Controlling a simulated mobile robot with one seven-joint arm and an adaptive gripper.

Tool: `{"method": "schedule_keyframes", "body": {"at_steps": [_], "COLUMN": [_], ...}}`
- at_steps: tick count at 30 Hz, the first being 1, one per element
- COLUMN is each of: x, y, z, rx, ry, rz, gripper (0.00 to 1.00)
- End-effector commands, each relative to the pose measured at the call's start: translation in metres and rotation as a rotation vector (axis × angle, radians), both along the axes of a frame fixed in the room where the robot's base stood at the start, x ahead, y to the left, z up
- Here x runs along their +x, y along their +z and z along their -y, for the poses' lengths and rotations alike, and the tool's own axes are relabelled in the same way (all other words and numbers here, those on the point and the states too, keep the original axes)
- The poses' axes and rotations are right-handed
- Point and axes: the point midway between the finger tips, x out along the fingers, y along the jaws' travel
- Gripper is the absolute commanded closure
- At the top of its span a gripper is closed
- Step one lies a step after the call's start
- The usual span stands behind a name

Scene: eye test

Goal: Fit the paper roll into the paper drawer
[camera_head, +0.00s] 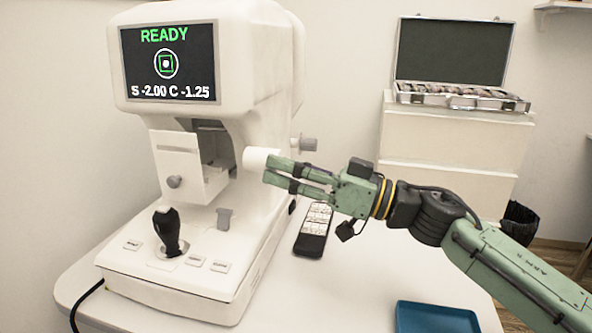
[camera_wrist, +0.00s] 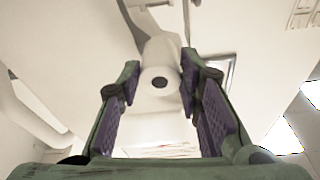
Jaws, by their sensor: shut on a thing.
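The white paper roll (camera_head: 257,159) is at the tips of my gripper (camera_head: 272,170), which is shut on it. In the wrist view the roll (camera_wrist: 152,95) shows end-on with its dark core hole, between the fingertips of my gripper (camera_wrist: 160,80). The roll is held in the air just right of the white eye-test machine (camera_head: 250,110). The paper drawer (camera_head: 172,160) is on the machine's front, under the screen. It stands pulled out, with a knob on its front panel; its inside is only partly visible.
A joystick (camera_head: 167,230) and several labelled buttons are on the machine's base. A dark handheld device (camera_head: 312,230) lies on the white table (camera_head: 350,290) below my gripper. A blue tray (camera_head: 437,318) is at the front right. An open lens case (camera_head: 455,97) stands on a cabinet (camera_head: 450,150) behind.

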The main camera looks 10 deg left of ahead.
Motion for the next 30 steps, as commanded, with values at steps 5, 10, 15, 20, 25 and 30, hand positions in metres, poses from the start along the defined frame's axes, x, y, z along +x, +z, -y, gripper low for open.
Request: {"method": "schedule_keyframes", "body": {"at_steps": [5, 10, 15, 20, 25, 30], "x": [0.000, 0.000, 0.001, 0.001, 0.001, 0.002], "y": [-0.001, -0.002, -0.002, -0.002, 0.000, -0.001], "z": [-0.013, -0.025, -0.037, -0.048, -0.060, -0.072], "rx": [0.000, 0.000, -0.001, -0.001, 0.000, 0.000], "ry": [0.002, 0.002, 0.002, 0.002, 0.002, 0.003], "rz": [-0.001, -0.001, 0.000, 0.000, -0.001, 0.001], "gripper": [0.83, 0.83, 0.83, 0.83, 0.83, 0.83]}}
